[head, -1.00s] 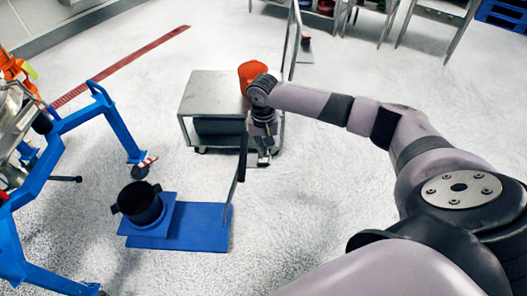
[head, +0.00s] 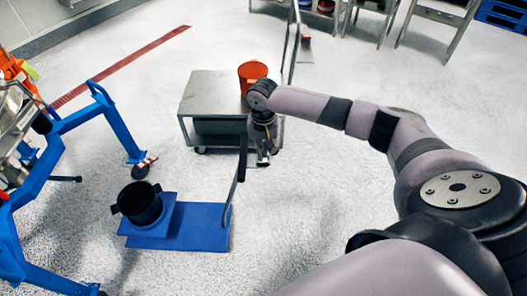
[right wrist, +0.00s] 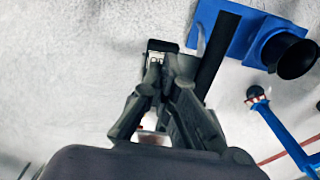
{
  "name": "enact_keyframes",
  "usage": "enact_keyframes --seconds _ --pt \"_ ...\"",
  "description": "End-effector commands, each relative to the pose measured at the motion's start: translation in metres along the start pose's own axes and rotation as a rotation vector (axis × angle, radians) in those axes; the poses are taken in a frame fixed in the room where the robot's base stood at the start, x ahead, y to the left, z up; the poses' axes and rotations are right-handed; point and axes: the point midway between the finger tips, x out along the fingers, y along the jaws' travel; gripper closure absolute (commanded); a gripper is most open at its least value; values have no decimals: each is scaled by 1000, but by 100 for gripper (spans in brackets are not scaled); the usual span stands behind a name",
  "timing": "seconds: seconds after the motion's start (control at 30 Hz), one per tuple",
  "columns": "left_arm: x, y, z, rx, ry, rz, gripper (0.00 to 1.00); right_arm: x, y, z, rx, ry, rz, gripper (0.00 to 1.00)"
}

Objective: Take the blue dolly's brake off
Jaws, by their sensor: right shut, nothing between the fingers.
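The blue dolly (head: 207,230) is a flat blue platform on the floor; a dark upright handle (head: 241,160) rises at its right end. A black pot (head: 140,203) stands on its left part. My right gripper (head: 263,159) is shut and empty, just right of the handle in the head view. In the right wrist view the shut fingers (right wrist: 157,55) are beside the long dark handle (right wrist: 214,58), with the dolly (right wrist: 208,12) at upper right. I cannot make out the brake, or whether the fingers touch the handle. My left gripper is out of view.
A grey metal cart (head: 215,90) stands behind the right gripper, with an orange bucket (head: 252,73) on it. A blue frame (head: 65,130) on casters holds metal equipment at the left. The floor right of the dolly is clear.

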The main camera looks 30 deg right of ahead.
Motion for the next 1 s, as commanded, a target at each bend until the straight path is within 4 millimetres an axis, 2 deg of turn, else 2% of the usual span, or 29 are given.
enact_keyframes --seconds 1.0 --pt "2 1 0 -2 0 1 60 6 0 0 0 0 0 100"
